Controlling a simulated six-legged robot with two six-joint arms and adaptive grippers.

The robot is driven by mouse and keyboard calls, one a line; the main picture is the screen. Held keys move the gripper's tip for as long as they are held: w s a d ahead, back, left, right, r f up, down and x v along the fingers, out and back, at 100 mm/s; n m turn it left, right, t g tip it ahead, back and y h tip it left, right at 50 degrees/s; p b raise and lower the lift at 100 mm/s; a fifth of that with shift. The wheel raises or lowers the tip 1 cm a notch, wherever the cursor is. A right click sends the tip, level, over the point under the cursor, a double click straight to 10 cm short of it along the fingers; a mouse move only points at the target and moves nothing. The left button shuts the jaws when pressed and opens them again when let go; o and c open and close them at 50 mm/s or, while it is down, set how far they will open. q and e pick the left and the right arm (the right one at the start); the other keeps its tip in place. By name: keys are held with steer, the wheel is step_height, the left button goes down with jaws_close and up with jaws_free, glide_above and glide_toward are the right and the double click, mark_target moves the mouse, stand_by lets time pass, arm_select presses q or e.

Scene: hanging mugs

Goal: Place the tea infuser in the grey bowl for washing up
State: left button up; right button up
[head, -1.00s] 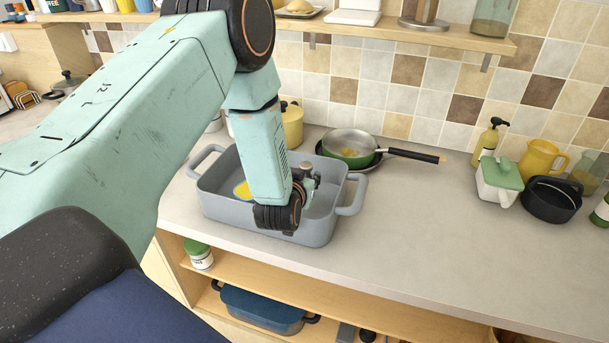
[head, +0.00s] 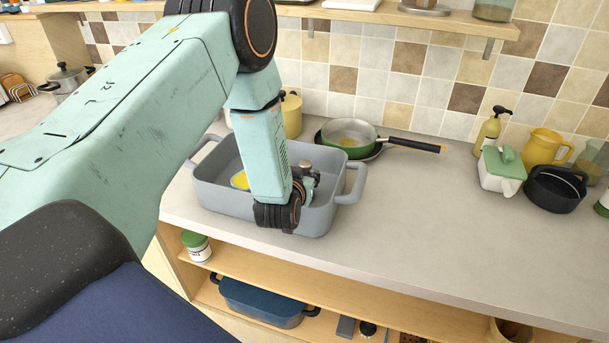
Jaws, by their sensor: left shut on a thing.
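The grey bowl (head: 331,213) is a rectangular tub with a handle at each end, standing on the counter at the centre left. My left gripper (head: 304,187) is at the right part of the bowl, low over its inside, pointing away from me. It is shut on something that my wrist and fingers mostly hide. A small grey metallic piece (head: 305,166) shows at the fingers; I cannot tell if it is the tea infuser. A yellow item (head: 240,180) lies in the bowl, left of my forearm. My right gripper is out of view.
A green pan (head: 350,137) stands behind the bowl, its handle to the right. A yellow canister (head: 291,115) is behind my arm. A green-lidded box (head: 502,170), black pot (head: 554,190) and yellow jug (head: 543,147) stand at right. The counter's front middle is clear.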

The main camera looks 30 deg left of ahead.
arm_select(q)
steer(key=shift+s+f, duration=0.1)
steer(key=shift+f, duration=0.15)
steer(key=o, duration=1.2)
step_height(320, 180, up, 9)
steer(key=shift+f, duration=0.1)
steer(key=shift+r, duration=0.6)
